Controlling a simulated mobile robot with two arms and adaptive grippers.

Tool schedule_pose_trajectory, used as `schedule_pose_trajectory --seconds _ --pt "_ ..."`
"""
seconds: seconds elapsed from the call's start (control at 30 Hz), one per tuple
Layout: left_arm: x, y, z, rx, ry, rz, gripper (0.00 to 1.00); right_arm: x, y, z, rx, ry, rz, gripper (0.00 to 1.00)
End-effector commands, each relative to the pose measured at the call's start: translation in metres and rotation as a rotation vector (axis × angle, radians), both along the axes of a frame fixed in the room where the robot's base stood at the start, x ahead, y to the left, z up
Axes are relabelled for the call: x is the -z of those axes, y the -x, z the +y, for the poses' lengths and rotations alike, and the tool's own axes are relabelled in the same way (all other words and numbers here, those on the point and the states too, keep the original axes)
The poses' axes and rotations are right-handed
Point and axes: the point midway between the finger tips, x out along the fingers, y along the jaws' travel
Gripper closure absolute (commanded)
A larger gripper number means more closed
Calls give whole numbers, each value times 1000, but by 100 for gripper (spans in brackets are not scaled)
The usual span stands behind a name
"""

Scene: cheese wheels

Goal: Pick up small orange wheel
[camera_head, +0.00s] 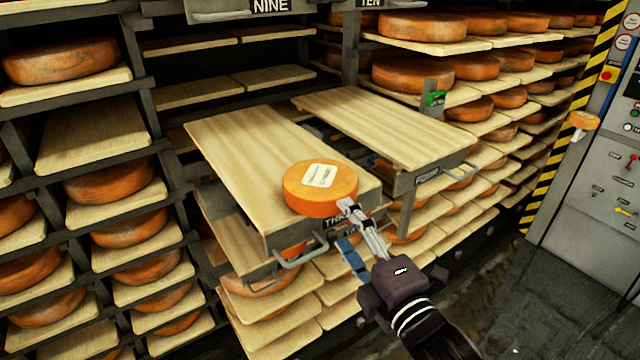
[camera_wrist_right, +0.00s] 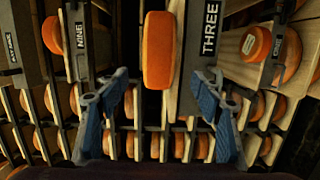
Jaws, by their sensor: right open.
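A small orange wheel (camera_head: 318,199) with a white label on top lies flat near the front end of a pulled-out wooden board (camera_head: 245,150) marked THREE. In the right wrist view the wheel's orange side (camera_wrist_right: 159,50) shows upright in the picture, ahead of and between the fingers. My right gripper (camera_head: 347,222) is at the wheel's front right, its fingers pointing towards it. In the right wrist view the gripper (camera_wrist_right: 162,88) is open, with nothing between its fingertips. Whether a finger touches the wheel is unclear. My left gripper is not in view.
Another pulled-out board (camera_head: 355,120), bare on top, stands to the right. A metal handle (camera_head: 302,249) juts from the front of board THREE. Racks of large orange wheels (camera_head: 110,182) fill the left and back. A control cabinet (camera_head: 610,170) stands at right, with open floor before it.

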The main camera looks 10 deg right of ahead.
Motion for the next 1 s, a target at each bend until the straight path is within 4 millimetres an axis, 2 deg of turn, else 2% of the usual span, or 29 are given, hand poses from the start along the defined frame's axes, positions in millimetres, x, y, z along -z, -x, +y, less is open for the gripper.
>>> schedule_pose_trajectory --seconds 0.3,0.5,0.67,0.8,0.9,1.0 --pt "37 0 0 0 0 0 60 0 -15 2 1 2 -18 40" --pt "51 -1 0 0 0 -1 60 -2 -22 4 -1 5 -14 40" --pt "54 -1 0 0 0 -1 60 -4 -26 5 -2 4 -10 40" --pt "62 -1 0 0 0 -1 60 -2 -39 5 -1 4 -13 40" --pt "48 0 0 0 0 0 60 -6 -55 6 -1 2 -6 40" --pt "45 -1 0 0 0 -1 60 -5 -67 8 -1 3 -9 40"
